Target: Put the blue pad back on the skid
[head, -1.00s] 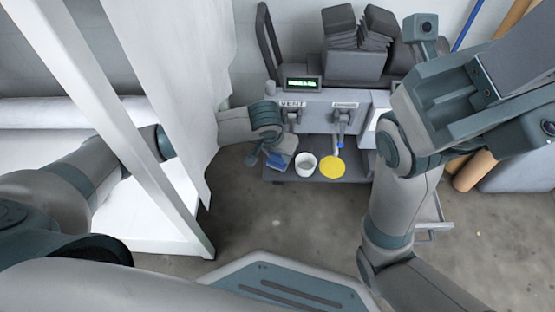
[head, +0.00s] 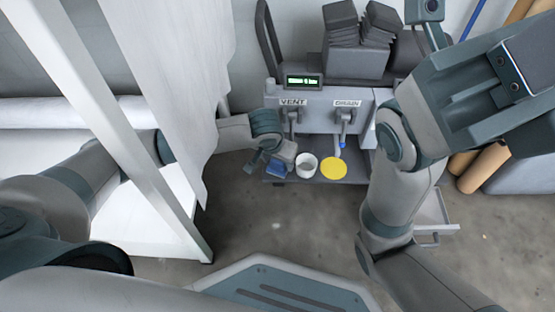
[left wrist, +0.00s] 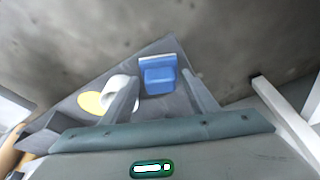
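The blue pad (head: 279,169) is at the front left corner of the dark skid (head: 310,178), beside a white cup (head: 307,165). In the left wrist view the blue pad (left wrist: 158,78) appears over the skid's corner, between my spread fingers and toward their tips. I cannot tell whether it rests fully on the skid. My left gripper (head: 272,160) is open, with its fingers apart on either side of the pad and no clear contact. My right arm (head: 400,200) fills the right side of the head view; its fingertips cannot be made out.
A yellow disc (head: 334,168) lies right of the cup. Behind stands a grey unit with VENT (head: 292,115) and DRAIN (head: 345,115) levers and a lit display (head: 303,81). A white frame post (head: 125,130) and hanging sheet (head: 180,80) stand at left. Bare floor (head: 290,220) lies in front.

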